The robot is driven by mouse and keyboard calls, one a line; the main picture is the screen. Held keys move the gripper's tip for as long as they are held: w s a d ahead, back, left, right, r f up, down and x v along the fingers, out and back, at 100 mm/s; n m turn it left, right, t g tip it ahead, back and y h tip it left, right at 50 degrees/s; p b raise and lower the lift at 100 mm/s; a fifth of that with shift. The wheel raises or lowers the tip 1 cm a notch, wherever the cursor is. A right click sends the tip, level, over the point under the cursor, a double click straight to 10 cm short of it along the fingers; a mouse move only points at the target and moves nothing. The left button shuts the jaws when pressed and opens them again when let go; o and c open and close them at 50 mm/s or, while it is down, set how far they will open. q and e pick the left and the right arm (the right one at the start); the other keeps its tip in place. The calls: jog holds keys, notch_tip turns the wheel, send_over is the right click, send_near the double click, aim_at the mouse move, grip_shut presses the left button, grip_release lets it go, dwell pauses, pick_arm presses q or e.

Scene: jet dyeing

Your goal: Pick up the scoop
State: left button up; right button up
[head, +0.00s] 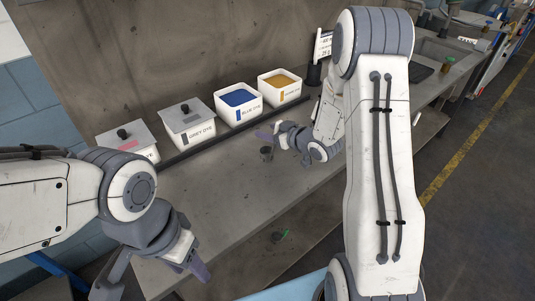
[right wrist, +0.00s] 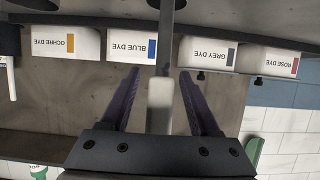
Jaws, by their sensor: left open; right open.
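A pale upright block with a grey rod running up from it, which looks like the scoop's handle (right wrist: 160,104), shows between the fingers of my right gripper (right wrist: 160,74) in the right wrist view. The fingers stand apart on either side of it, and I see gaps on both sides. In the head view my right gripper (head: 269,137) is over the bench in front of the dye bins, beside a small dark cup (head: 267,154). The scoop's bowl cannot be made out. My left gripper (head: 194,268) is open and empty over the bench's near left part.
Bins of blue dye (head: 240,114) and ochre dye (head: 280,94) are open; the grey dye bin (head: 187,130) and rose bin (head: 127,152) have lids. The bench (head: 215,195) between is clear.

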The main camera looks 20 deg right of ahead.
jog(key=shift+c, duration=0.3)
grip_shut()
dwell(1.1)
